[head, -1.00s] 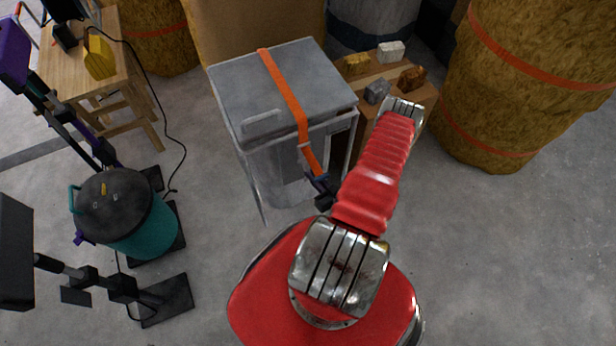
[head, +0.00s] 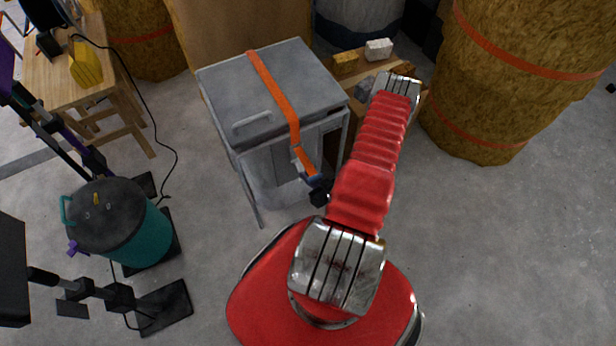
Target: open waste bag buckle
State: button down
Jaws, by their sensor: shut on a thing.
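A grey lidded bin (head: 270,95) stands on an open frame in the middle of the head view. An orange strap (head: 272,90) runs over its lid and down the front side. The strap's loose-looking lower end slants out from the bin to my gripper (head: 315,185). My gripper is small and dark in this view, beside the bin's front right, shut on that strap end. My red arm hides part of it, and the fingertips are hard to make out.
A low wooden stand (head: 352,68) with several small blocks is right of the bin. A teal canister (head: 140,240) and dark stands are at the left, by a wooden table (head: 75,80) with a trailing cable.

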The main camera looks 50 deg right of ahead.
jog(key=shift+s+f, duration=0.35)
jog(key=shift+f, duration=0.05)
jog(key=c, duration=1.4)
grip_release()
jog(key=shift+o, duration=1.2)
jog(key=shift+w+r, duration=0.15)
jog(key=v, duration=1.3)
jog(key=shift+s+r, duration=0.25)
jog(key=shift+s, duration=0.05)
